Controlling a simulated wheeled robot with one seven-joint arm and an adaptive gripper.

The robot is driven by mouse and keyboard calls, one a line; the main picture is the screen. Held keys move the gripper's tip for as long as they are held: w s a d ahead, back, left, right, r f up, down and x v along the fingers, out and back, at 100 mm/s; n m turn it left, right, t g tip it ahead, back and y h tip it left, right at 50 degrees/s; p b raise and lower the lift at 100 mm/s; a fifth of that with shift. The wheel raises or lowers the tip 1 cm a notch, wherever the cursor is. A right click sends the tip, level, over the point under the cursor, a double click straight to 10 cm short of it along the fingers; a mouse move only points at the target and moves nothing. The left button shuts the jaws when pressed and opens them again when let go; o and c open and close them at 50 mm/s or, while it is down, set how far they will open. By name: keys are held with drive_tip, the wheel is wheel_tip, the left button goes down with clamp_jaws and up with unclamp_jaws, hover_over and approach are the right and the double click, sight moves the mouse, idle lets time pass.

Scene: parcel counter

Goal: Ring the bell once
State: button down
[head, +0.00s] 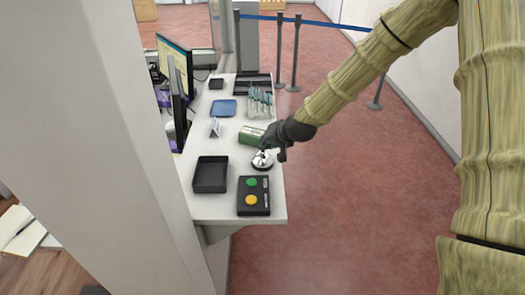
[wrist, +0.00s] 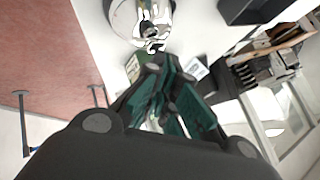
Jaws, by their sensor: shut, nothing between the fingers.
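The silver bell (head: 262,161) sits on its dark base near the counter's right edge. My gripper (head: 270,149) is right over the bell's far side, pointing down, and partly covers it. In the wrist view the shiny bell (wrist: 150,20) is at the top, just beyond the fingertips. My gripper (wrist: 158,62) there has its teal-padded fingers together with nothing between them. I cannot tell whether the fingertips touch the bell.
A green box (head: 251,135) stands close behind the bell. A black button box (head: 254,208) and a black tray (head: 211,174) lie nearer. A small sign (head: 215,127), blue tray (head: 222,108) and pens (head: 260,100) are farther back. Monitors (head: 178,70) line the left.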

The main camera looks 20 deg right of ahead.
drive_tip(key=shift+f, duration=0.35)
drive_tip(key=shift+r, duration=0.4)
idle(0.4)
drive_tip(key=shift+r+p, duration=1.9)
drive_tip(key=shift+r, duration=1.15)
